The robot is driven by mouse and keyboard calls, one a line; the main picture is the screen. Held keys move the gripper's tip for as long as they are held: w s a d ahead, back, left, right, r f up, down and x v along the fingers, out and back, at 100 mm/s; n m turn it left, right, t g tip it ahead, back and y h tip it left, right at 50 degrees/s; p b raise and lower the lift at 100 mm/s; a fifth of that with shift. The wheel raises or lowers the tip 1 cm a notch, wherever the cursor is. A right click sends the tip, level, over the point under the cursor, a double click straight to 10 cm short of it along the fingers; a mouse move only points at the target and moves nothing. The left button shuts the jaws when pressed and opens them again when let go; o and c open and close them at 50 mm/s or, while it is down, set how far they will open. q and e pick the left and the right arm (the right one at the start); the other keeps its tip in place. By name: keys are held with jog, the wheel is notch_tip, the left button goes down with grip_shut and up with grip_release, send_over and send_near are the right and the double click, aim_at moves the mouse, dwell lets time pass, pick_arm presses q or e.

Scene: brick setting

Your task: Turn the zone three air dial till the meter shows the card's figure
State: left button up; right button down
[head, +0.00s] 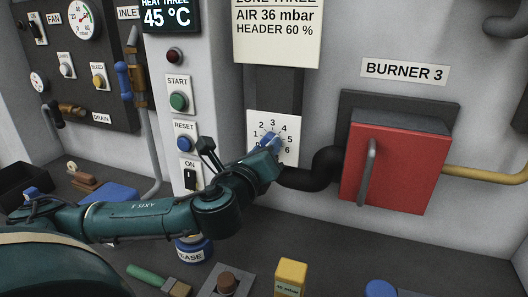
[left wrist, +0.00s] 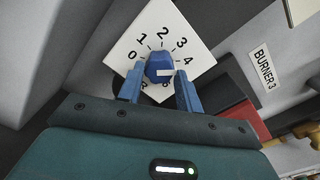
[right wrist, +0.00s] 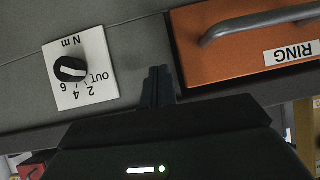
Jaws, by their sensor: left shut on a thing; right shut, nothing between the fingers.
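The card (head: 277,32) on the wall reads AIR 36 mbar and HEADER 60 %; its top line is cut off. Below it, a blue dial (head: 270,140) sits on a white numbered plate (head: 289,154). My left gripper (head: 266,147) is shut on this dial. In the left wrist view its fingers (left wrist: 160,90) flank the blue dial (left wrist: 160,65), whose white mark points right, roughly between 4 and 5. No meter clearly showing zone three air is readable. My right gripper (right wrist: 157,88) shows only in the right wrist view, shut and empty.
A red BURNER 3 box (head: 397,165) and a black pipe (head: 312,175) stand right of the dial. START (head: 179,101) and RESET (head: 184,143) buttons are to its left. A black knob (right wrist: 70,69) and orange RING door (right wrist: 235,45) are near my right gripper.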

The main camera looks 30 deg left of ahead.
pick_arm(q)
jog(key=shift+n, duration=1.2)
jog(key=o, duration=1)
